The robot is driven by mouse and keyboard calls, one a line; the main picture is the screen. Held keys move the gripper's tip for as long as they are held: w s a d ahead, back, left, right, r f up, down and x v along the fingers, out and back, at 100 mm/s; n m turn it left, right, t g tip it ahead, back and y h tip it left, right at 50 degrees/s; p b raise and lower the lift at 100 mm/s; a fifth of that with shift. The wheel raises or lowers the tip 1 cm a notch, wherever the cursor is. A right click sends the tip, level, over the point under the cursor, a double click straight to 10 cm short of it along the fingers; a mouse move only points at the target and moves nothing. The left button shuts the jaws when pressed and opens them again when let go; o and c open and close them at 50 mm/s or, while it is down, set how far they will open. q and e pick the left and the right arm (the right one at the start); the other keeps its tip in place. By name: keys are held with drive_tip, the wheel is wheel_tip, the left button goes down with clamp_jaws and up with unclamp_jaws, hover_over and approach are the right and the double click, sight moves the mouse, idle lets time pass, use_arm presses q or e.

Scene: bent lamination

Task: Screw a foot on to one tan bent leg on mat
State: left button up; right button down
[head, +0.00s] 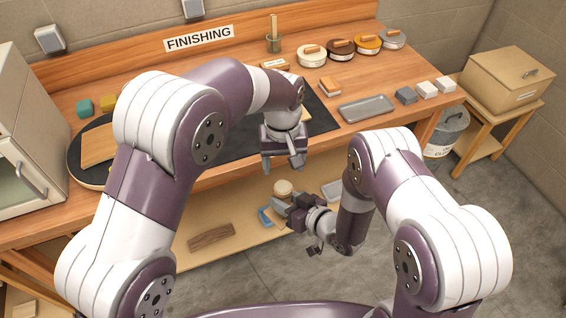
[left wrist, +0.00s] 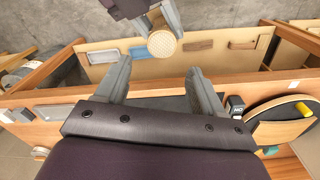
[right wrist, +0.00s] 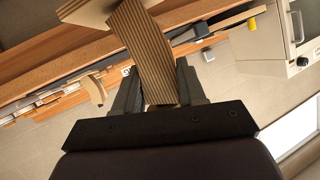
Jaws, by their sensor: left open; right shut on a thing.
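My left gripper (head: 283,162) is open and empty, pointing down over the bench's front edge; its spread fingers show in the left wrist view (left wrist: 160,80). My right gripper (head: 285,205) is lower, in front of the bench.
A grey tray (head: 367,108), several blocks and round tins stand on the bench's right. A tan board (head: 98,145) lies on a round stand at left, beside a pale cabinet (head: 25,150).

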sight(283, 187)
use_arm(q)
drive_tip(key=n, duration=0.3)
drive_tip(key=shift+s+a, duration=0.1)
drive_tip(key=shift+f, duration=4.05)
